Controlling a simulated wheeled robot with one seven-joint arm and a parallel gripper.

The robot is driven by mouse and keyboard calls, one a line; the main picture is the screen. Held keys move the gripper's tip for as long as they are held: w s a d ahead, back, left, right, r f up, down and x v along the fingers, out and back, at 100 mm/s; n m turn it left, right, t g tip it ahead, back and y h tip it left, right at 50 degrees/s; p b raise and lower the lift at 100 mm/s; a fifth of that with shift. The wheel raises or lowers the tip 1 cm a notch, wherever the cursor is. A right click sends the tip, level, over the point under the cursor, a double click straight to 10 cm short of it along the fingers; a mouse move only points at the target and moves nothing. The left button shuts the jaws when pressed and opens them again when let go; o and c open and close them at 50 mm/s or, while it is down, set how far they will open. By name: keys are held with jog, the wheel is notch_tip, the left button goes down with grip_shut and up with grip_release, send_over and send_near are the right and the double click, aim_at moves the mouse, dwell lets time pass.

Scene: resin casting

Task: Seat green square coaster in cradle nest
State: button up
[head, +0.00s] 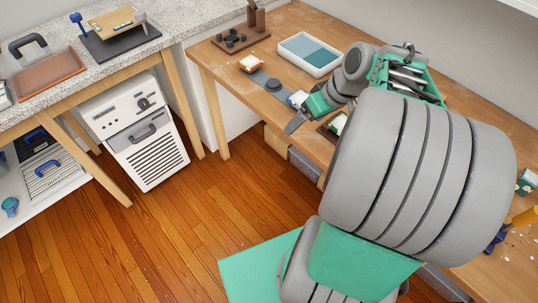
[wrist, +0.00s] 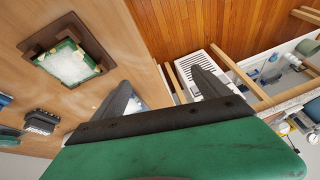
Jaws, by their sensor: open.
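A green-edged square piece with a pale, whitish top (wrist: 68,63) lies within a dark brown square frame (wrist: 36,45) on the wooden bench in the wrist view. It looks like the green coaster in the cradle nest, slightly turned against the frame; I cannot tell whether it sits flat. In the head view the brown frame (head: 326,131) is partly hidden behind my arm. My gripper (head: 294,112) is over the bench's front edge, left of the frame. The wrist view shows its two fingers (wrist: 160,82) apart, with nothing visibly held between them.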

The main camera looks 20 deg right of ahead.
jog(key=s+a+f+m+g+h, duration=0.1)
jog(key=s+a, duration=0.2)
jog(key=a, duration=0.4)
jog(key=s+a+f+m+g+h, duration=0.1)
jog(key=s+a+h, duration=0.15)
jog(key=a, duration=0.55)
notch_tip(320, 180, up, 7)
jog(key=t+p, duration=0.1)
jog(key=p, duration=0.3)
jog(key=shift+w+d+y+p, duration=0.2)
jog(key=shift+y+p, duration=0.15)
jog(key=shift+p, duration=0.05)
